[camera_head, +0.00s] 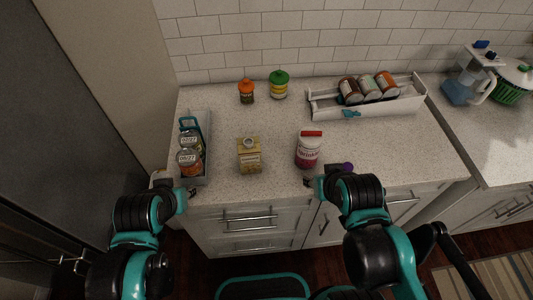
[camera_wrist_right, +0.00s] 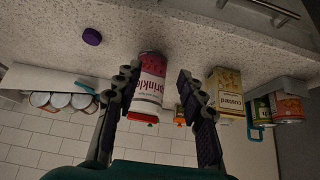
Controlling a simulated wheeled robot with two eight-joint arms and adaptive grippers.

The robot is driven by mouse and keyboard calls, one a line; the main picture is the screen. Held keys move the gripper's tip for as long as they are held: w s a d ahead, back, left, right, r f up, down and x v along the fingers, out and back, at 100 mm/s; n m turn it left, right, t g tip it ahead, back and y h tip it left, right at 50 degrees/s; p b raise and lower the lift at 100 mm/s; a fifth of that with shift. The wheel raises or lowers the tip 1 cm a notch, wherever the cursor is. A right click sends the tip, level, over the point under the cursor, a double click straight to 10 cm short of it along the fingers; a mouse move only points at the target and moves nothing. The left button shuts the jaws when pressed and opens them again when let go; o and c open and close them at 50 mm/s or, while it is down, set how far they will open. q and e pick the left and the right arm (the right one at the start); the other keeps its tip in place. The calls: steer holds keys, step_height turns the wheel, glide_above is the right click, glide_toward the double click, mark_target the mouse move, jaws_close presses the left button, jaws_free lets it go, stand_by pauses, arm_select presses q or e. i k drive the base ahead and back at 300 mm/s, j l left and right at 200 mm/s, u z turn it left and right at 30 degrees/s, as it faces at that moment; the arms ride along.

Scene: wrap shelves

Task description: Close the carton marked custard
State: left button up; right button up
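The custard carton (camera_head: 250,160) is a yellow-beige box standing upright on the counter, with a round pale spout on top and no cap seen on it. It also shows in the right wrist view (camera_wrist_right: 229,101), beside one finger, its label reading custard. A small purple cap (camera_head: 347,167) lies on the counter near the front edge; the right wrist view shows it too (camera_wrist_right: 92,37). My right gripper (camera_head: 310,183) is at the counter's front edge, before the sprinkles jar. In its wrist view the fingers (camera_wrist_right: 157,88) are wide apart and empty. My left gripper (camera_head: 190,192) is by the grey caddy's front; its fingers are too small to judge.
A white and pink sprinkles jar (camera_head: 308,153) with a red lid stands right of the carton. A grey caddy (camera_head: 206,132) with cans is at left. Two small jars (camera_head: 279,88) (camera_head: 247,92) and a white rack (camera_head: 375,110) of cans stand behind. The middle counter is clear.

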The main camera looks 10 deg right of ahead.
mark_target(249, 152)
steer(key=i+l, duration=0.1)
steer(key=l, duration=1.5)
steer(key=i, duration=0.05)
